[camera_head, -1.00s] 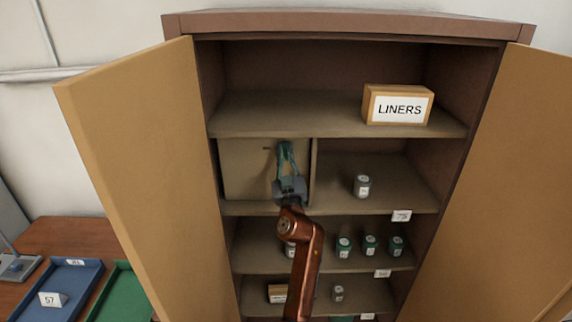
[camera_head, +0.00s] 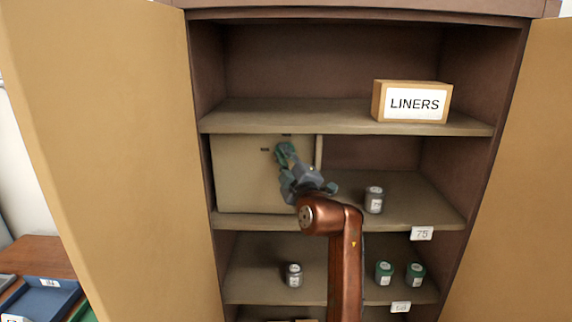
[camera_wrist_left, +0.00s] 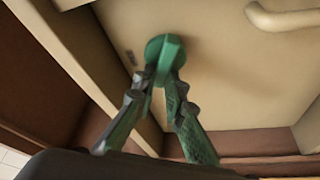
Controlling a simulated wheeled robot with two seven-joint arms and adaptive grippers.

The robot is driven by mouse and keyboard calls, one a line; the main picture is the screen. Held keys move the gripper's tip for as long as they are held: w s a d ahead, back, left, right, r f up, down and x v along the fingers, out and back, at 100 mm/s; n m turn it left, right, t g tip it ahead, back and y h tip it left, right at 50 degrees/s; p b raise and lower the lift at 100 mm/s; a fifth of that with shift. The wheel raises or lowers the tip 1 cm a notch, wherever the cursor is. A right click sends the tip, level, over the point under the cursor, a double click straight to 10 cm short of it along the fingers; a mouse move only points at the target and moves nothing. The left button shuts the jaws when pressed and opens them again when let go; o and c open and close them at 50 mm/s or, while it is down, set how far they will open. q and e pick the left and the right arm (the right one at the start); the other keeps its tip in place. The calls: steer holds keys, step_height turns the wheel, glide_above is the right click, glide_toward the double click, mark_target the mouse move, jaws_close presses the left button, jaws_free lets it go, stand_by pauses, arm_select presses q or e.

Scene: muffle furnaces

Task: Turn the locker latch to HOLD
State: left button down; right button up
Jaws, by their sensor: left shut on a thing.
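The locker is a beige closed door (camera_head: 240,185) in the left half of a cabinet shelf. Its latch (camera_wrist_left: 164,47) is a round green knob with a raised bar, near the door's edge in the left wrist view. My left gripper (camera_wrist_left: 163,78) is shut on the latch, with a finger on each side of the bar. In the head view my left gripper (camera_head: 285,153) reaches up to the door's upper right part and mostly hides the latch. Small dark marks (camera_wrist_left: 131,58) sit beside the knob, too small to read. My right gripper is not in view.
A beige handle (camera_wrist_left: 285,15) stands out from the locker door. A LINERS box (camera_head: 411,101) is on the shelf above. A grey jar (camera_head: 374,200) stands right of the locker, close to my arm. Open cabinet doors (camera_head: 110,150) flank the shelves.

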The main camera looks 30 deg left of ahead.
arm_select(q)
steer(key=shift+f+n+g+h, duration=0.2)
steer(key=shift+n+g, duration=0.35)
steer(key=shift+n, duration=0.95)
steer(key=shift+f+n+g+h, duration=0.1)
steer(key=shift+n+g+h, duration=0.35)
steer(key=shift+n, duration=1.05)
steer(key=c, duration=2)
jaws_free()
steer(key=shift+a, duration=0.1)
steer(key=v, duration=1.2)
